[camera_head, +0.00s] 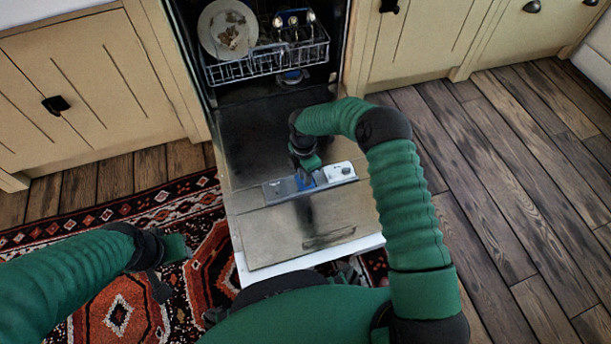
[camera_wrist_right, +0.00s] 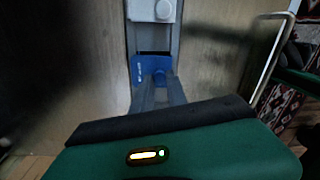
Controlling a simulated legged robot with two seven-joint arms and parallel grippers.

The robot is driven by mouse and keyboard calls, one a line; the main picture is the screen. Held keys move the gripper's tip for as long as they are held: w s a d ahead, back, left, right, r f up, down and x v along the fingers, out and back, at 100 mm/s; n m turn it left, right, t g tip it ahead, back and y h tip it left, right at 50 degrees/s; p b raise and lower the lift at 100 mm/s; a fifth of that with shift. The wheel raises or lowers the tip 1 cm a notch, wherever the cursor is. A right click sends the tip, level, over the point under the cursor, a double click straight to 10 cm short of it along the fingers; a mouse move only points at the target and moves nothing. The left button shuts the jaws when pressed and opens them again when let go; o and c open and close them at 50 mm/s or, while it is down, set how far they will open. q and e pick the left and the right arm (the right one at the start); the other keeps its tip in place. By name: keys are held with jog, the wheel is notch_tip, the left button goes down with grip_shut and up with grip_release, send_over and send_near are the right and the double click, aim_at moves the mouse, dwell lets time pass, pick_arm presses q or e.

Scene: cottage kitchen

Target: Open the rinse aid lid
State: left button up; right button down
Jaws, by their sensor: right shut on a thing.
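The dishwasher door (camera_head: 310,240) is folded down flat. The dispenser panel (camera_head: 280,190) is set across its inner face, with a blue rinse aid lid (camera_head: 319,178) and a white round-knobbed part (camera_head: 341,172) beside it. My right gripper (camera_head: 306,181) reaches down onto the panel and is shut on the blue lid, which also shows in the right wrist view (camera_wrist_right: 148,68) at its fingertips (camera_wrist_right: 157,82). A dark strip lies along the lid's edge; I cannot tell how far the lid is raised. My left gripper (camera_head: 172,268) is open and empty over the rug.
The dishwasher's lower rack (camera_head: 268,68) holds a dirty plate (camera_head: 228,30) and several utensils or glasses. Cream cabinets (camera_head: 95,90) stand on both sides. A red patterned rug (camera_head: 205,215) lies to the left; bare wooden floor (camera_head: 500,180) is free on the right.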

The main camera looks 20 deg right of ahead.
jog(key=shift+w+g, duration=0.3)
jog(key=shift+w, duration=0.05)
jog(key=w+g+b, duration=0.1)
jog(key=g+b, duration=0.1)
jog(key=b, duration=0.3)
jog(key=shift+w+b, duration=0.15)
jog(key=shift+b, duration=0.2)
jog(key=shift+r+g+b, duration=0.3)
jog(key=shift+b, duration=0.1)
jog(key=shift+r, duration=0.2)
jog(key=c, duration=1.3)
grip_release()
jog(key=shift+r, duration=0.1)
